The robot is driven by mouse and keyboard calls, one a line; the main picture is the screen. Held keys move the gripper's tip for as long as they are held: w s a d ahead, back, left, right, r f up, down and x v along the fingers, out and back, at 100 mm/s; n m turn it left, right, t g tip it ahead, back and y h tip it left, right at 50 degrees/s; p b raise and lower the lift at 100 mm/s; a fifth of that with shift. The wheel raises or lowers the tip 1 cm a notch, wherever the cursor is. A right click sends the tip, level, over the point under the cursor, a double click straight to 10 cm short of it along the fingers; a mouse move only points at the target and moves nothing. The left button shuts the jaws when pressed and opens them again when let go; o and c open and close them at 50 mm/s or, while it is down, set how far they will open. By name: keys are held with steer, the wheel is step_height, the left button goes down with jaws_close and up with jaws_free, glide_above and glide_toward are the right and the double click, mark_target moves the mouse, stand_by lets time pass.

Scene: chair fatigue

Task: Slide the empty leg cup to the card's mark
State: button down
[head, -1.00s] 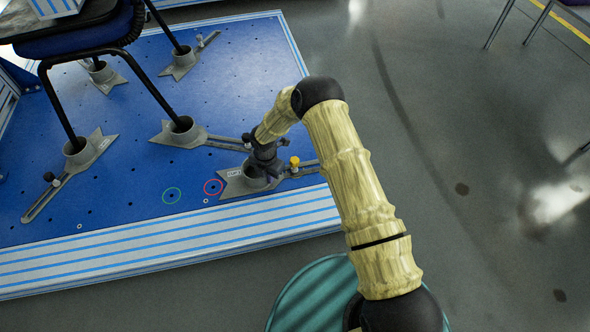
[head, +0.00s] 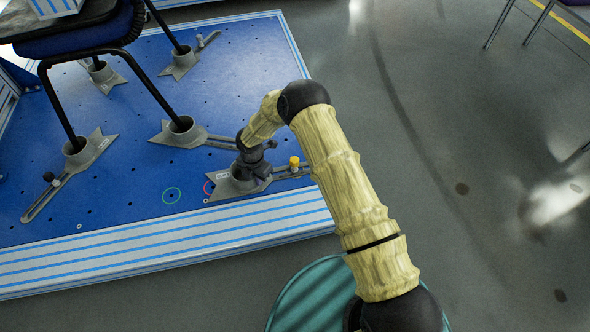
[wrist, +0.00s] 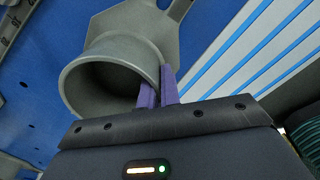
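The empty grey leg cup (head: 222,188) stands on the blue plate (head: 110,208) near its front edge, with a slotted arm and a yellow knob (head: 294,161) to its right. In the wrist view the cup (wrist: 84,88) is an open, empty ring. My gripper (wrist: 160,84) has one purple finger inside the cup and one outside, closed on its wall. In the head view my gripper (head: 251,168) is over the cup and partly hides it. A red ring (head: 208,188) is partly covered by the cup's pointed left foot. A green ring (head: 172,195) lies uncovered further left. I cannot make out a card.
Another cup (head: 184,130) holding a chair leg stands behind, its slotted arm reaching close to the empty cup. A further leg cup (head: 84,152) stands at the left. The plate around the green ring is clear. The striped front edge (head: 170,240) runs close by.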

steer(key=shift+s+a, duration=0.2)
steer(key=shift+a, duration=0.45)
steer(key=shift+s+a, duration=0.15)
steer(key=shift+a, duration=0.45)
steer(key=c, duration=1.6)
jaws_free()
steer(key=shift+c, duration=0.2)
steer(key=shift+d, duration=0.1)
step_height(320, 180, up, 6)
steer(key=p, duration=0.4)
steer(key=shift+p, duration=0.3)
steer(key=shift+w+r, duration=0.1)
